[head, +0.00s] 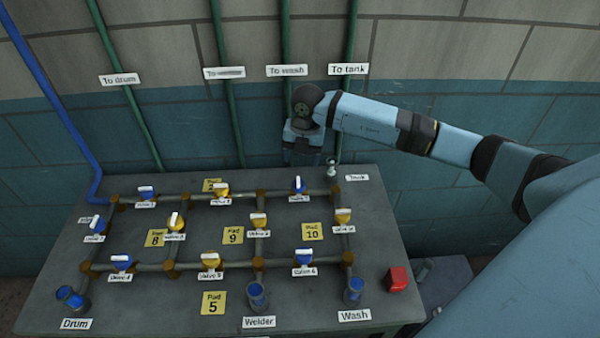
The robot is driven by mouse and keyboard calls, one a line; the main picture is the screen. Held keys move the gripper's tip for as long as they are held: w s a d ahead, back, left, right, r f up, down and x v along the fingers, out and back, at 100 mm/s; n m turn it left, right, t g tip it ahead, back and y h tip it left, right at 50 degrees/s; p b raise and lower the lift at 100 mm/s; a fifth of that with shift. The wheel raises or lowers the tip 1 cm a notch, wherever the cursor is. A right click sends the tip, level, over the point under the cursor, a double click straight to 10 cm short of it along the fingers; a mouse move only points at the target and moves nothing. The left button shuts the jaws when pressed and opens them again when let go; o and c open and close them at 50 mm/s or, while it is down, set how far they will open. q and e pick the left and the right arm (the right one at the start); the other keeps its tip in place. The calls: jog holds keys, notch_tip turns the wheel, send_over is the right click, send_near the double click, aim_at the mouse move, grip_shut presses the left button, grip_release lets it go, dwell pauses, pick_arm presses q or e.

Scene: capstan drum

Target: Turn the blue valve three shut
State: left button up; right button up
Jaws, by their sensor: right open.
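A blue valve (298,186) with a white handle sits at the right of the back pipe row on the grey table. Its label is too small to read surely, but its place in the row fits valve three. Its white handle points up and down in the picture, across the pipe. My right gripper (303,157) hangs over the table's back edge, just above this valve in the picture. Its fingers point down, apart and empty, and no contact with the valve shows. My left gripper is out of view.
Blue valves (121,262) and yellow valves (258,220) stand close by on the pipe grid. A small upright fitting (331,168) is right of my gripper. A red block (397,279) lies at the right edge. Green wall pipes (232,110) run behind.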

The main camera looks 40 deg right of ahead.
jog(key=shift+s+d+r, duration=0.1)
jog(key=shift+r, duration=1.55)
jog(key=shift+f, duration=0.1)
